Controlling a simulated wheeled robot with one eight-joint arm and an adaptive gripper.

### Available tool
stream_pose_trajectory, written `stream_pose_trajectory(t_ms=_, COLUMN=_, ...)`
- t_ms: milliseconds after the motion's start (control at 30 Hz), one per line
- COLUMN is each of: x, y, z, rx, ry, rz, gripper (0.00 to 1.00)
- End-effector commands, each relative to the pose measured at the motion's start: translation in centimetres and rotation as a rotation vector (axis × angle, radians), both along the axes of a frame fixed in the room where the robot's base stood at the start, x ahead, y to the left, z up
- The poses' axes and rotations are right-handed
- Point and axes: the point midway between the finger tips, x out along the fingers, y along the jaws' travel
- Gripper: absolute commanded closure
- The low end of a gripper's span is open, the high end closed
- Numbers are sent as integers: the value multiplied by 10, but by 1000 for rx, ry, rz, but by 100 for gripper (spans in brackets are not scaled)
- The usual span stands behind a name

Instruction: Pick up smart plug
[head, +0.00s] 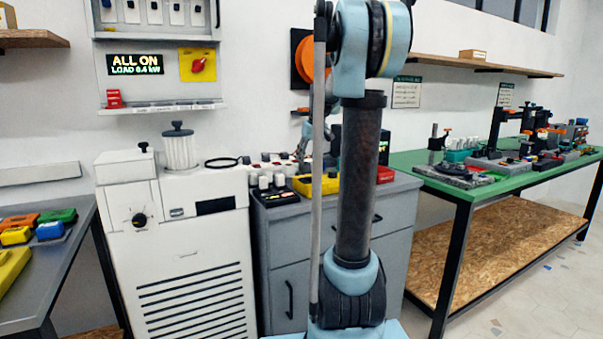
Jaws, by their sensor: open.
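I cannot single out the smart plug with certainty. Small white blocks (279,180) stand in a black tray at the front left of the grey cabinet top, and they may be plugs. More small white and red pieces (275,158) stand behind them. My gripper (304,160) is partly seen over the cabinet top, beside my upright arm link, which hides part of it. It is open, and I see nothing held in it. It is above the back of the yellow tray, and its distance from the white pieces is unclear.
The grey cabinet (285,238) carries a yellow tray (318,186) and a red box (384,175). A white machine (190,230) with a lidded jar (178,148) adjoins it on the left. A green-topped bench (480,188) with several devices is at right.

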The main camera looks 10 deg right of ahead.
Motion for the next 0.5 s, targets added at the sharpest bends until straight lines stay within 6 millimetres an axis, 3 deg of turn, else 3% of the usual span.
stream_pose_trajectory(t_ms=500, x=26, y=10, z=-44, rx=0, ry=0, rz=1, gripper=55)
